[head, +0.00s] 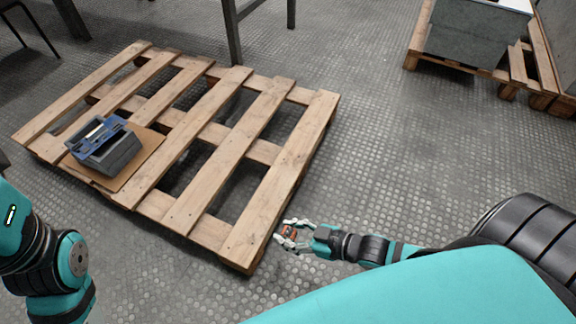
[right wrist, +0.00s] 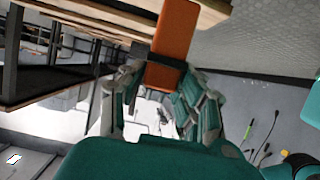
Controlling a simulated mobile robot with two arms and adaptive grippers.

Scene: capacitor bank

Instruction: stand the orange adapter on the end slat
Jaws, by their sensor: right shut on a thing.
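The orange adapter (head: 288,231) is between the fingers of my right gripper (head: 292,237), which is shut on it. In the right wrist view the adapter (right wrist: 176,32) shows as a long orange block reaching past the fingertips of the gripper (right wrist: 160,85). The end slat (head: 283,180) is the right-hand board of the wooden pallet, and its top is bare. My right gripper is just right of this slat's near end; I cannot tell whether the adapter touches the wood. Of my left arm only links show at the lower left, and its gripper is out of view.
A grey and blue toolbox (head: 108,150) stands on a cardboard sheet (head: 147,155) on the pallet's left part. Gaps lie between the slats. Table legs (head: 232,35) stand behind the pallet. Another loaded pallet (head: 455,63) is at the upper right. The floor (head: 390,150) between is clear.

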